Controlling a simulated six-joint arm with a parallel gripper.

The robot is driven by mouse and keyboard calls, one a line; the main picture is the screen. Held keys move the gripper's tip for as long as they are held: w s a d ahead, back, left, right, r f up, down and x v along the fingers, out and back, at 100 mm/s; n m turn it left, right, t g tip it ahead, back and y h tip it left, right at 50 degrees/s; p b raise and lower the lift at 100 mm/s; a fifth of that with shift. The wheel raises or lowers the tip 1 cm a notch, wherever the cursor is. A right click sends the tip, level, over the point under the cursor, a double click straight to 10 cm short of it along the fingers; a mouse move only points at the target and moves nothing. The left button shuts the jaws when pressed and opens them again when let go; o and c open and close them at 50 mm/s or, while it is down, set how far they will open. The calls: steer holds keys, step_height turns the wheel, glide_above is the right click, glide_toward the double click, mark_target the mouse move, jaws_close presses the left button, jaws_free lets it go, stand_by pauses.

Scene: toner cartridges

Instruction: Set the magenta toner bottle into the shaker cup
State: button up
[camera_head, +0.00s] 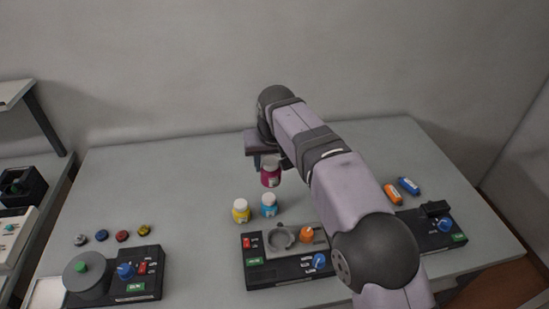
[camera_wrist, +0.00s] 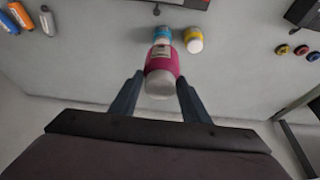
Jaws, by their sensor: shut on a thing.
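The magenta toner bottle (camera_head: 271,177) is held in my gripper (camera_head: 270,164), upright, behind the cyan and yellow bottles in the head view. In the wrist view the magenta bottle (camera_wrist: 161,70) sits between the two dark fingers of my gripper (camera_wrist: 160,88), with its pale cap towards the camera. Whether its base touches the table is hard to tell. The shaker cup (camera_head: 281,238) is a grey ring-shaped holder on the middle black device, nearer the front of the table. It looks empty.
A yellow bottle (camera_head: 241,211) and a cyan bottle (camera_head: 268,205) stand between my gripper and the middle device. Orange (camera_head: 392,194) and blue (camera_head: 409,186) cartridges lie at right. A left device (camera_head: 115,275) has several small coloured discs behind it. The table's back left is clear.

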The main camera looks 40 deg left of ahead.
mark_target(271, 181)
steer(key=s+d, duration=0.1)
steer(key=s, duration=0.1)
steer(key=s+d+f, duration=0.1)
steer(key=s+d, duration=0.1)
steer(key=shift+s+f+p, duration=0.15)
steer(key=shift+p, duration=0.15)
steer(key=s+d+f+m, duration=0.2)
steer(key=d+f, duration=0.2)
steer(key=f, duration=0.3)
steer(key=shift+f+t, duration=0.3)
steer(key=shift+d, duration=0.1)
steer(key=shift+f+h, duration=0.2)
steer(key=shift+h, duration=0.1)
steer(key=shift+f+b, duration=1.95)
steer(key=shift+f, duration=0.45)
steer(key=shift+f+b, duration=0.85)
steer(key=shift+f, duration=0.05)
stand_by(0.3)
